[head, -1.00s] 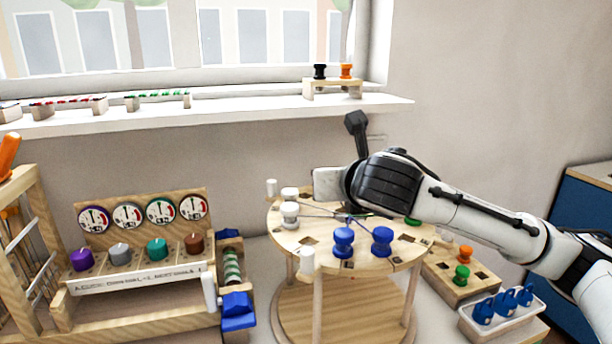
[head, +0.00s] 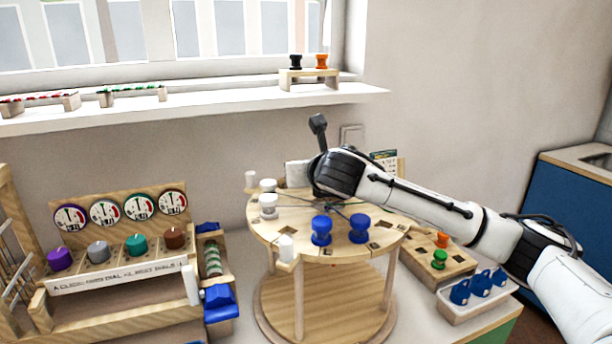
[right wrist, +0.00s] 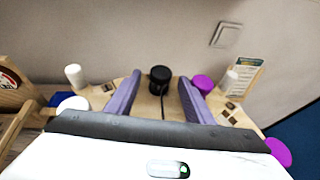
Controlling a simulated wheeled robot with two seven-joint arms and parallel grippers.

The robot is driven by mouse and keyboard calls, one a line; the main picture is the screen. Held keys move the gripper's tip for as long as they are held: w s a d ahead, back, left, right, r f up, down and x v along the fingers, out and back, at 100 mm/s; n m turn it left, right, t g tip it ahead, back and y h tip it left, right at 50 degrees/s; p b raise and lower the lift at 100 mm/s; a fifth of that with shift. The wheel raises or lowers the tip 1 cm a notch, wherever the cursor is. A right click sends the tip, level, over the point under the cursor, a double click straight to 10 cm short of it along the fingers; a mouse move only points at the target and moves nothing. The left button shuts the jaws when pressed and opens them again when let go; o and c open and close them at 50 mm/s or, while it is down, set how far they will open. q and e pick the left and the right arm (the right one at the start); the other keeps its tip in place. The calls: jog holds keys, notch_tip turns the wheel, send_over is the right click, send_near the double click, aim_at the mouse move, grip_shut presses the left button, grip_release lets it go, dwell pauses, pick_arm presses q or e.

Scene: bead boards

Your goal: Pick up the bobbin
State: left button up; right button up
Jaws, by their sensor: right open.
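A black bobbin (right wrist: 160,76) stands upright at the far side of the round wooden board, with a dark thread running from it. In the right wrist view it lies between the two purple fingers of my right gripper (right wrist: 158,100), which is open and holds nothing. I cannot tell how far beyond the fingertips it is. In the head view my right arm hides this bobbin and the fingers. White bobbins (head: 268,206) and two blue bobbins (head: 321,230) stand on the round board (head: 300,252), threads crossing between them. My left gripper is not in view.
White pegs (head: 286,250) stand at the board's edge. A dial rack (head: 120,272) is at left. A small block with orange and green bobbins (head: 440,260) and a tray of blue pieces (head: 475,300) are at right. A window shelf (head: 200,112) runs behind.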

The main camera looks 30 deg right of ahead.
grip_shut()
